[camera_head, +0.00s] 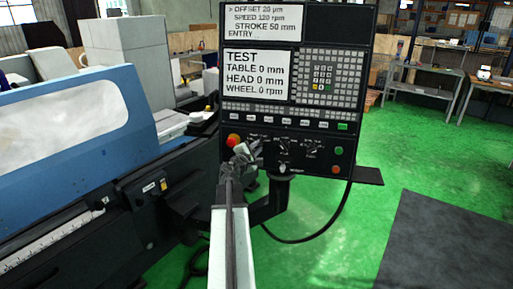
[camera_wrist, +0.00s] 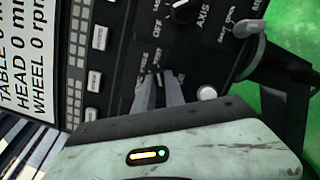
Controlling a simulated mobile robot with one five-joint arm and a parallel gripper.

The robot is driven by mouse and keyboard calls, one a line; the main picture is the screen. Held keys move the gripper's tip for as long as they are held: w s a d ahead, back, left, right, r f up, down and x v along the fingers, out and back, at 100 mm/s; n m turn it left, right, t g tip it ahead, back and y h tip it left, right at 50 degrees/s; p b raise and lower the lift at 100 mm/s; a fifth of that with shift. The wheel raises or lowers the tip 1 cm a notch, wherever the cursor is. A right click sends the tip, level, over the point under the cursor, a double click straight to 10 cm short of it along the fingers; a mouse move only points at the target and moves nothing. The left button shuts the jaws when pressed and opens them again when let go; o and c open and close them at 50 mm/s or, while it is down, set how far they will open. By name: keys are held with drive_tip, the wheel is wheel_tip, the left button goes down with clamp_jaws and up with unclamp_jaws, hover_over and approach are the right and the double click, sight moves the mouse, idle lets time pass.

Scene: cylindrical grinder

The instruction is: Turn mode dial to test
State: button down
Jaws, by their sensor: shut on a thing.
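The control panel (camera_head: 228,60) stands upright in the middle of the head view. Its lower screen (camera_head: 257,75) reads TEST, with table 0 mm, head 0 mm and wheel 0 rpm. My gripper (camera_head: 252,148) reaches the left dial on the panel's lower strip and is shut on it. In the wrist view my gripper (camera_wrist: 158,88) has its two fingers close together against the panel, below an OFF label. The mode dial is mostly hidden by the fingers, and I cannot read its pointer.
An axis dial (camera_wrist: 183,10) sits beside my fingers, and a white button (camera_wrist: 207,93) is close by. A red button (camera_head: 234,140) is just left of my gripper. A grey-knobbed lever (camera_wrist: 249,28) sticks out nearby. The blue grinder (camera_head: 95,115) stands left.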

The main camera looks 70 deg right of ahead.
idle(0.3)
drive_tip(key=c, duration=1.4)
unclamp_jaws()
drive_tip(key=shift+d, duration=0.1)
drive_tip(key=a, duration=0.8)
drive_tip(key=shift+r+p, duration=0.3)
drive_tip(key=shift+w+d, duration=0.1)
